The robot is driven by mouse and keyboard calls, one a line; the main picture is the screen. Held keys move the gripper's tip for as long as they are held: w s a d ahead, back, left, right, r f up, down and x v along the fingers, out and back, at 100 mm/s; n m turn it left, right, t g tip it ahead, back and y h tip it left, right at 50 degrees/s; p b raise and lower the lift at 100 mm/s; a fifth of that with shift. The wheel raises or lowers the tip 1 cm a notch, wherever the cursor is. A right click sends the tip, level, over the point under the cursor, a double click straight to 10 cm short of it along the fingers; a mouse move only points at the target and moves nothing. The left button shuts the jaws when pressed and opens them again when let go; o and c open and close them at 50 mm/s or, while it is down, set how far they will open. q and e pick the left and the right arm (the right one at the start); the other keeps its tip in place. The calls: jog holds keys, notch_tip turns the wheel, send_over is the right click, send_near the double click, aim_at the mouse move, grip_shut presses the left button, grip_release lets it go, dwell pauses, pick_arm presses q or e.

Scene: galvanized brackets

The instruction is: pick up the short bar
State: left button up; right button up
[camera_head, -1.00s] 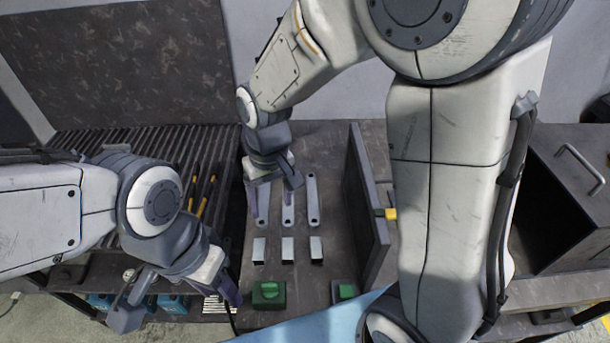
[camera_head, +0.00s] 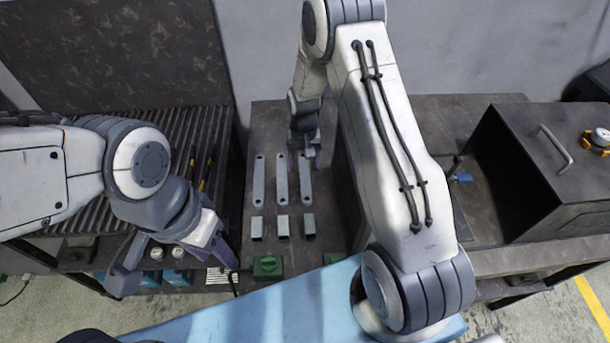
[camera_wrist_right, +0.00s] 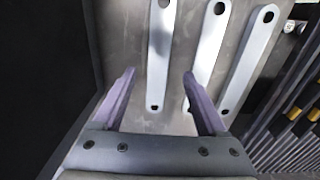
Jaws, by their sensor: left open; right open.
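Three flat grey bars with holed ends lie side by side on the dark bench: left bar (camera_head: 259,181), middle bar (camera_head: 281,182) and right bar (camera_head: 305,180). They look near equal in length, so I cannot tell which is the short bar. My right gripper (camera_head: 305,150) is at the far end of the right bar. In the right wrist view the open right gripper (camera_wrist_right: 159,76) has that right bar (camera_wrist_right: 160,55) between its fingers, apparently below them and not held. The middle bar (camera_wrist_right: 209,48) passes close by one fingertip. My left gripper (camera_head: 175,268) is open and empty, away from the bars.
Short square tubes (camera_head: 282,225) stand in a row in front of the bars. Green blocks (camera_head: 267,267) sit at the bench's front edge. A slatted rack (camera_head: 205,125) with yellow-handled tools is at left.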

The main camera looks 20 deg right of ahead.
aim_at(305, 176)
notch_tip(305, 176, down, 4)
jog(key=shift+d+r+p, duration=0.15)
jog(key=shift+r+p, duration=0.1)
jog(key=shift+p, duration=0.55)
jog(key=shift+f, duration=0.5)
grip_shut()
jog(key=shift+r, duration=0.15)
